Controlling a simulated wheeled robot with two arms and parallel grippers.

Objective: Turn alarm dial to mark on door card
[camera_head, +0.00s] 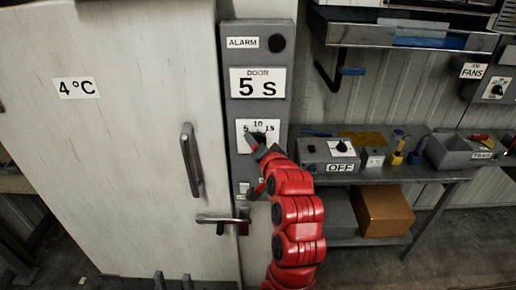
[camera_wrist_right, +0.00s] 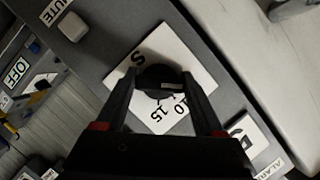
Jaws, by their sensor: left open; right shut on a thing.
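The alarm dial (camera_head: 259,136) is a black knob on a white scale plate, low on the grey alarm panel (camera_head: 233,108). The scale shows 10 at the top and 15 to the right. The door card (camera_head: 258,83) above it reads "DOOR 5 S". My right gripper (camera_head: 255,143) is at the dial, its fingers partly covering the plate. In the right wrist view, the right gripper (camera_wrist_right: 160,82) is shut on the knob (camera_wrist_right: 158,75), one finger on each side. A pale mark shows on the knob; its exact reading is unclear. My left gripper (camera_head: 172,281) is open and empty at the bottom edge.
A white door (camera_head: 130,130) with a vertical handle (camera_head: 191,160) and a latch lever (camera_head: 222,218) is left of the panel. A bench (camera_head: 400,174) with an OFF switch box (camera_head: 328,155) and a grey bin (camera_head: 460,152) is at right. A shelf (camera_head: 400,30) hangs above it.

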